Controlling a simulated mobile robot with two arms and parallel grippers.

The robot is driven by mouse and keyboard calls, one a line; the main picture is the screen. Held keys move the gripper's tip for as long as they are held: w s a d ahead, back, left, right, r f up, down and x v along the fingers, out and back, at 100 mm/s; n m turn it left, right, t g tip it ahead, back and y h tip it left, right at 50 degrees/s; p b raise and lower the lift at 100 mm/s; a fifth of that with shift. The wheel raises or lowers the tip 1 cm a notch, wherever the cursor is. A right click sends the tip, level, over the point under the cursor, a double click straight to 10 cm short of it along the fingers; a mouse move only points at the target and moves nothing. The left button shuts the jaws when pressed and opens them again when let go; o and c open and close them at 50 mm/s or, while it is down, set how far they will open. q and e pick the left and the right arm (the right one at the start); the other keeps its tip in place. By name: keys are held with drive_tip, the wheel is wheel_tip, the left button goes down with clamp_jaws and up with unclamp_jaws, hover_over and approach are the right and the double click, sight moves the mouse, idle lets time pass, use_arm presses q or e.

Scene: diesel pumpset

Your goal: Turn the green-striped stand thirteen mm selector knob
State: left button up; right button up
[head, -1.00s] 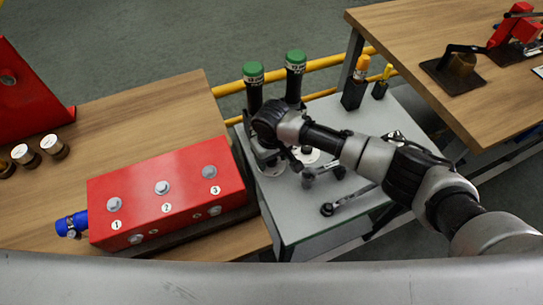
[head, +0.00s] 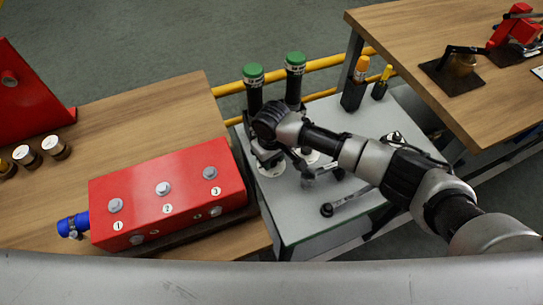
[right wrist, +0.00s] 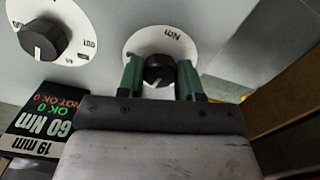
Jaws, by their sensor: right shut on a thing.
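The selector knob (right wrist: 160,72) is black and round with a white pointer mark, on a white dial (right wrist: 150,40) marked "Nm" in the right wrist view. My right gripper (right wrist: 160,80) has a green finger on each side of this knob and is shut on it. In the head view my right gripper (head: 270,152) is at the near side of the left of two dark upright tools with green tops (head: 253,85). No green stripe is readable. My left gripper is not in view.
A second black knob (right wrist: 43,40) on a white dial stands beside a "60 Nm, 19 mm" sign (right wrist: 42,125). A wrench (head: 345,202) lies on the grey table. Orange- and yellow-topped tools (head: 361,68) stand behind. A red numbered box (head: 165,195) is at left.

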drive_tip(key=n+p, duration=0.1)
drive_tip(key=n, duration=0.3)
drive_tip(key=n+p, duration=0.1)
drive_tip(key=n, duration=0.4)
drive_tip(key=shift+n, duration=0.3)
drive_tip(key=n, duration=0.4)
drive_tip(key=shift+n, duration=0.3)
drive_tip(key=n, duration=0.5)
drive_tip(key=o, duration=0.9)
drive_tip(key=shift+r, duration=0.1)
wheel_tip(320, 180, up, 11)
drive_tip(key=shift+f, duration=0.15)
